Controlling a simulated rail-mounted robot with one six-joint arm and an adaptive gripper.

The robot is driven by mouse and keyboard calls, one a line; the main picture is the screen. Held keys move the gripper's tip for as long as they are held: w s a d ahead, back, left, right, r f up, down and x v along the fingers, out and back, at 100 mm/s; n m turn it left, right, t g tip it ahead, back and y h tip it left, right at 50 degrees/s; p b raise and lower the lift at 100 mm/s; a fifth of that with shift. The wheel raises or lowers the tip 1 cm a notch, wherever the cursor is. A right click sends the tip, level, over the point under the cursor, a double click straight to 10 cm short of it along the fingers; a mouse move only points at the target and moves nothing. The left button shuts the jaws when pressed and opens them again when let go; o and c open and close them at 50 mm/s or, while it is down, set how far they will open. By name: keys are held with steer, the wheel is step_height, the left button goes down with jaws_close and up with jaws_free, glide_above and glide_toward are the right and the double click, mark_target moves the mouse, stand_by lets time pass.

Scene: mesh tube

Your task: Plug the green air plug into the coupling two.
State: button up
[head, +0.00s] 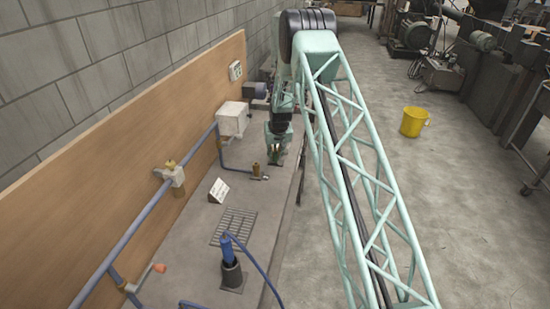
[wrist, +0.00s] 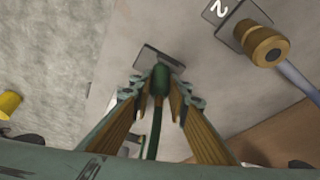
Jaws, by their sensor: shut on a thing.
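The green air plug (wrist: 160,78) is between my gripper's fingers in the wrist view, with its dark green hose (wrist: 153,135) trailing back between them. My gripper (wrist: 160,98) is shut on the plug. A brass coupling (wrist: 267,45) sits on a dark plate marked 2 (wrist: 217,9) at the upper right, apart from the plug. In the head view my gripper (head: 277,152) is low over the bench, and a small brass fitting (head: 256,169) stands just left of it. I cannot read its number there, and cannot make out the plug clearly.
A dark grey plate (wrist: 150,54) lies beyond the plug tip. On the bench are a white sign (head: 219,190), a grate (head: 235,226) and a blue tool (head: 227,250) in a dark holder. A blue pipe (head: 142,215) runs along the wooden backboard (head: 120,135). A yellow bucket (head: 413,122) stands on the floor.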

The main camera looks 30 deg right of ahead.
mark_target(275, 149)
steer(key=shift+r, duration=0.2)
steer(key=shift+r+b, duration=0.4)
steer(key=shift+r, duration=1)
steer(key=shift+s+r, duration=0.1)
steer(key=shift+r, duration=0.05)
steer(key=s+a+b, duration=0.1)
steer(key=s+a, duration=0.2)
steer(key=s, duration=0.4)
steer(key=s+a+r+b, duration=0.1)
steer(key=s+a+b, duration=0.1)
steer(key=s, duration=0.5)
steer(key=shift+s+a+r, duration=0.25)
steer(key=shift+a+r, duration=0.05)
steer(key=shift+a, duration=0.25)
